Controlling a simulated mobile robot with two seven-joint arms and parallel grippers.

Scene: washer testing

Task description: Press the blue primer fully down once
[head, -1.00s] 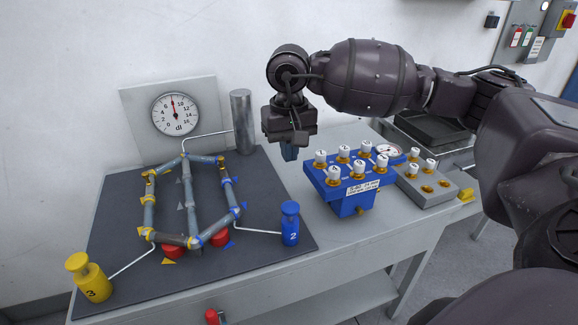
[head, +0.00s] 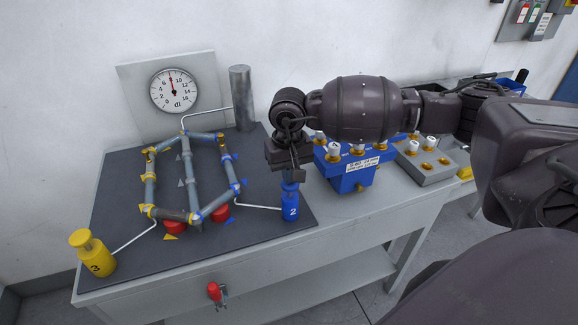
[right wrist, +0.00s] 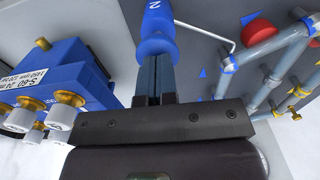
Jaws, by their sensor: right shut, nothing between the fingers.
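The blue primer (head: 291,207), marked 2, stands upright at the right front of the dark mat, joined to the pipe loop by a thin pipe. My right gripper (head: 290,178) is shut and empty, pointing down directly over the primer's head. In the right wrist view the closed blue fingers (right wrist: 157,68) reach to the primer's round head (right wrist: 155,42). Contact looks close, but I cannot tell whether the head is pushed down. My left gripper is not in view.
The pipe loop (head: 190,180) and round gauge (head: 174,90) are left of the primer. A yellow primer (head: 92,255) stands at front left. A blue block with white-capped fittings (head: 345,170) is close on the right, partly behind my arm.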

